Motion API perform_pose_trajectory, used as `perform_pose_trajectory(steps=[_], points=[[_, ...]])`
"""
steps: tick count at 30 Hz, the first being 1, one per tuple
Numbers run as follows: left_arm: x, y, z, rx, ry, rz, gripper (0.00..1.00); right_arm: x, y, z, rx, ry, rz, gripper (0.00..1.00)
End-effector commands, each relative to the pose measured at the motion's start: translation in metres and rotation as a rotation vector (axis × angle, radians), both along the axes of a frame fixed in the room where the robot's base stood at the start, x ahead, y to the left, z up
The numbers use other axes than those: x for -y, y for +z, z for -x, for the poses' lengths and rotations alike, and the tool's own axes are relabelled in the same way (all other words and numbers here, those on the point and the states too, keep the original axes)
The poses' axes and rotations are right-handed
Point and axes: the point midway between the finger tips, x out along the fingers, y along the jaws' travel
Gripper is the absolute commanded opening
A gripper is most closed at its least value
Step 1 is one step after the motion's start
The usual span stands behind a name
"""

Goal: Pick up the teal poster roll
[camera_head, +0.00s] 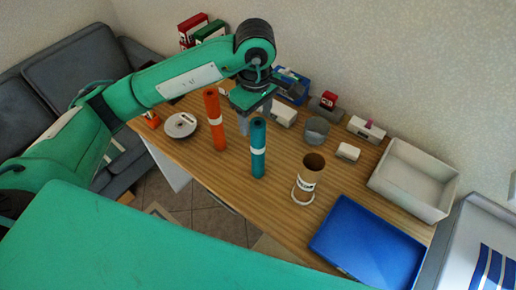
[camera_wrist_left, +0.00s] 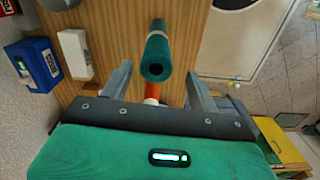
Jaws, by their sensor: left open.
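The teal poster roll (camera_head: 258,149) stands upright on the wooden table, with a pale band around its middle. My left gripper (camera_head: 254,110) is above and just behind its top in the head view, partly hidden by my own arm. In the left wrist view the teal roll (camera_wrist_left: 156,58) shows between and beyond the two open fingers (camera_wrist_left: 157,88), with its open end facing the camera. The fingers hold nothing. An orange roll (camera_head: 214,120) stands upright to the left of the teal one; part of it shows low between the fingers in the wrist view. My right gripper is not in view.
A brown cardboard tube (camera_head: 309,175), a blue tray (camera_head: 370,245) and a white bin (camera_head: 413,180) are to the right. A disc (camera_head: 181,126) lies left of the orange roll. A grey cup (camera_head: 316,131) and small boxes line the back.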

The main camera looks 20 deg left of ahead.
Motion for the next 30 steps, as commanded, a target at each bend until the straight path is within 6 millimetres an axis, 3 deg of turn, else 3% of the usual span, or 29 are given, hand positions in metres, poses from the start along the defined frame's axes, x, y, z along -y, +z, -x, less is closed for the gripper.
perform_pose_trajectory(steps=[8, 18, 27, 30], points=[[0.001, -0.015, -0.001, -0.003, 0.001, 0.0, 0.61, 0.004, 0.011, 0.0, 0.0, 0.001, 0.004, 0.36], [0.004, -0.055, -0.004, -0.002, 0.001, 0.0, 0.61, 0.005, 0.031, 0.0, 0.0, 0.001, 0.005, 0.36], [0.004, -0.061, -0.004, 0.001, 0.0, 0.0, 0.61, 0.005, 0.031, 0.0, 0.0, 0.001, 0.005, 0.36], [0.004, -0.06, -0.004, 0.001, 0.0, 0.0, 0.43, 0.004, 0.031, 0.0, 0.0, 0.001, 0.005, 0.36]])
